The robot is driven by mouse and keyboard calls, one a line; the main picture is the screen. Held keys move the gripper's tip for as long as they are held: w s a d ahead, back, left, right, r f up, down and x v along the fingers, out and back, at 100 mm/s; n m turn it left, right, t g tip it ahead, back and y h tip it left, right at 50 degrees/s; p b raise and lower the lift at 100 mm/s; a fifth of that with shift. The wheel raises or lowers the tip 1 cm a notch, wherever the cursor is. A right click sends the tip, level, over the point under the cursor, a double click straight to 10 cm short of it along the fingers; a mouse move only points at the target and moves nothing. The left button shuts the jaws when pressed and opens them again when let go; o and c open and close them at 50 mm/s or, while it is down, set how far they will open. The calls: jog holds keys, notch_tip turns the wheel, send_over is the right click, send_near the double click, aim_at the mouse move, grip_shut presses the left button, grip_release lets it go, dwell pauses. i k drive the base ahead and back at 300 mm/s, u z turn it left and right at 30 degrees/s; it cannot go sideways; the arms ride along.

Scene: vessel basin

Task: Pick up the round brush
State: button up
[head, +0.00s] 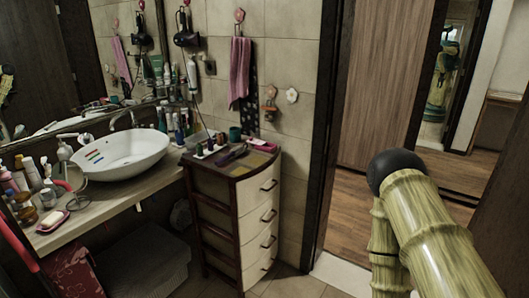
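A dark purple, elongated item (231,156) lies on top of the drawer cabinet (248,213) at the centre. It may be the round brush, but it is too small to tell for sure. My gripper does not show in the head view. Jointed, bamboo-patterned links with a black rounded end, which look like my arm, fill the lower right, well apart from the cabinet.
A white vessel basin (121,157) stands on the counter (103,203) at left, with several bottles around it. A soap dish (52,221) lies near the front edge. Small bottles and a teal cup (235,134) crowd the cabinet's back. An open doorway is at right.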

aim_at(238, 150)
jog(key=z, duration=0.55)
jog(key=i, duration=1.15)
jog(key=u, duration=0.3)
